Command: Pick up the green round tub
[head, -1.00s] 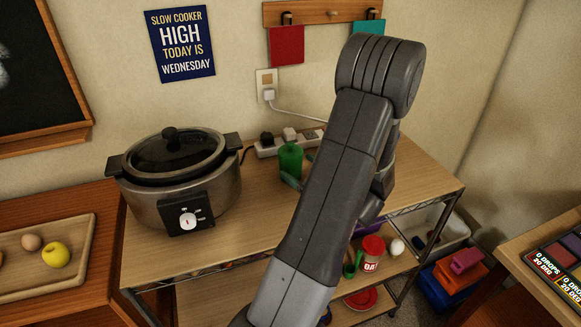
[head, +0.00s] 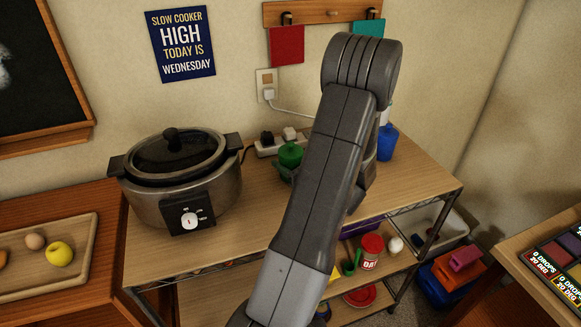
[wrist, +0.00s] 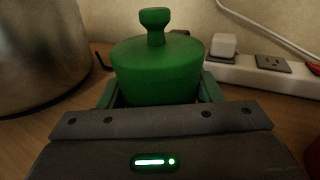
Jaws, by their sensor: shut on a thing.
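The green round tub (head: 290,156) has a knobbed lid and is at the back of the wooden counter, right of the slow cooker. In the wrist view the tub (wrist: 158,68) stands upright between the two fingers of my gripper (wrist: 158,92), one on each side. My gripper is shut on it. The lower part of the tub is hidden behind the gripper body, so I cannot tell whether it touches the counter. In the head view my arm hides most of the gripper.
A slow cooker (head: 185,190) stands close on the left. A power strip (head: 262,150) with plugs lies behind the tub. A blue tub (head: 387,142) stands right of my arm. A shelf below holds a red-lidded container (head: 371,250). The counter's right part (head: 415,180) is clear.

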